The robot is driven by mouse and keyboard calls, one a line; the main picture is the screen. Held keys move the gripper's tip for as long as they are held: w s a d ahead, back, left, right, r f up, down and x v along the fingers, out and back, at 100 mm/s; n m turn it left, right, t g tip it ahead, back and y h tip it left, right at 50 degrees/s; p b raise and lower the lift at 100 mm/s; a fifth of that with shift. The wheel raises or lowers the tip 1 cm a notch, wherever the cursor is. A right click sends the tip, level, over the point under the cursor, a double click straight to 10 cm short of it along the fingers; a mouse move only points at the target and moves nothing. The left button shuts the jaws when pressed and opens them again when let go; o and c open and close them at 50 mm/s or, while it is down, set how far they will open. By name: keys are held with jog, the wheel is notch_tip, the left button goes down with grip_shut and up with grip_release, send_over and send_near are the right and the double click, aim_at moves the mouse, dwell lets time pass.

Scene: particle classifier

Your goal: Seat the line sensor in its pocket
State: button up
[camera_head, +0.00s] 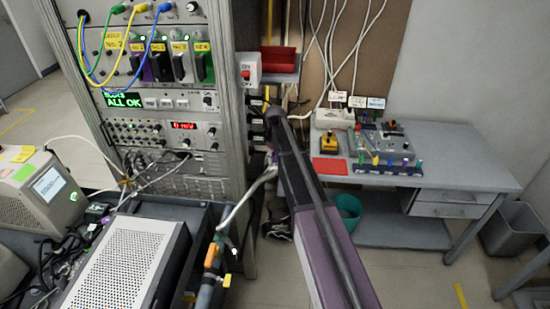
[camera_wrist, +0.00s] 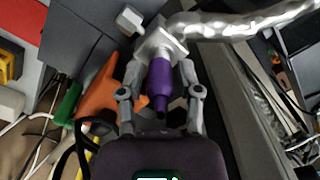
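The line sensor appears to be the purple, tapered body (camera_wrist: 160,80) between my fingers in the wrist view. Its narrow end points toward my palm, and its far end meets a square silver flange on a bent silver pipe (camera_wrist: 230,22). My gripper (camera_wrist: 162,62) has a finger close along each side of the purple body and looks shut on it. In the head view, my gripper (camera_head: 271,158) is small and partly hidden at the end of my arm, beside the silver pipe (camera_head: 245,198). I cannot make out the pocket or how fully the sensor sits in it.
An instrument rack (camera_head: 165,100) with cables stands close on the left. A perforated metal box (camera_head: 120,265) is at lower left. A workbench (camera_head: 450,170) with a red mat (camera_head: 330,167) is at right. Orange (camera_wrist: 100,95) and green (camera_wrist: 68,104) parts lie left of my fingers.

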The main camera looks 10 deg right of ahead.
jog(key=shift+o, duration=0.2)
jog(key=shift+r, duration=0.25)
notch_tip(320, 180, up, 8)
jog(key=p, duration=0.8)
jog(key=shift+r+p, duration=0.2)
jog(key=shift+p, duration=0.2)
dwell(0.9)
jog(key=s+f+m+b, duration=0.2)
jog(key=s, duration=1.2)
jog(key=s+a+f+m+b, duration=0.1)
jog(key=s+f+m+b, duration=0.1)
jog(key=s, duration=1.3)
jog(key=shift+f+m, duration=0.2)
jog(key=shift+m, duration=0.5)
